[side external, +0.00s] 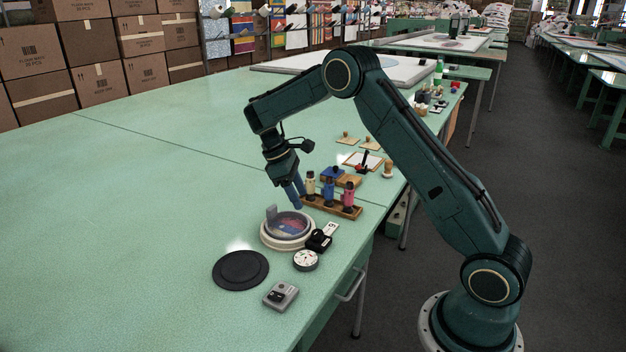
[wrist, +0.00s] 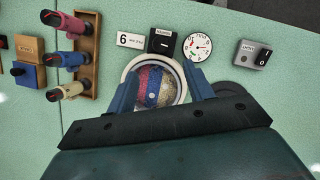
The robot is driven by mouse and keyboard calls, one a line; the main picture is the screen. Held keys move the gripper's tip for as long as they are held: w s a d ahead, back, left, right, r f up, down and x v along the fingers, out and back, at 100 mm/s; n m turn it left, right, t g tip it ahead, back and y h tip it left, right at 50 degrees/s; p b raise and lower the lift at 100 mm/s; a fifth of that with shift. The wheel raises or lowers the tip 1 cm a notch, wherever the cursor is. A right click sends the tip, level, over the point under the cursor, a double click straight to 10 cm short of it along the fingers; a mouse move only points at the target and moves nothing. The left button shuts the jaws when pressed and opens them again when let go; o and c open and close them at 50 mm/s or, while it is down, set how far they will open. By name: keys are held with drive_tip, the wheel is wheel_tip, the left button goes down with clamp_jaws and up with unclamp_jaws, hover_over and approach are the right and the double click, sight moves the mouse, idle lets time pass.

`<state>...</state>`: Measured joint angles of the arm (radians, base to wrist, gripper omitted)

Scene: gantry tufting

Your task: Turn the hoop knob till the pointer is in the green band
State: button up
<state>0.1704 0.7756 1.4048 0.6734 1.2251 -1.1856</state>
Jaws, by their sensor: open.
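The black hoop knob (wrist: 162,42) has a pale mark on top and sits just beyond the round hoop (wrist: 133,68). In the side view the knob (side external: 319,240) is at the hoop's right front edge. The white round dial (wrist: 197,47) stands next to the knob. In the side view my gripper (side external: 297,196) hangs above the hoop's back edge, apart from the knob.
A white card marked 6 (wrist: 130,40) lies beside the knob. A grey switch box (side external: 280,296) and a black disc (side external: 240,269) lie in front. The table's left side is clear.

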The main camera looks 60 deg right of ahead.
sight(317, 231)
drive_tip(key=x, duration=1.2)
drive_tip(key=shift+f, duration=0.1)
drive_tip(key=c, duration=1)
drive_tip(key=shift+m, duration=0.4)
drive_tip(key=m+y, duration=0.2)
drive_tip(key=m, duration=0.2)
drive_tip(key=shift+d, duration=0.15)
drive_tip(key=m+y, duration=0.1)
drive_tip(key=m, duration=0.4)
drive_tip(key=shift+d+y, duration=0.1)
drive_tip(key=shift+y, duration=0.3)
drive_tip(key=shift+m, duration=0.3)
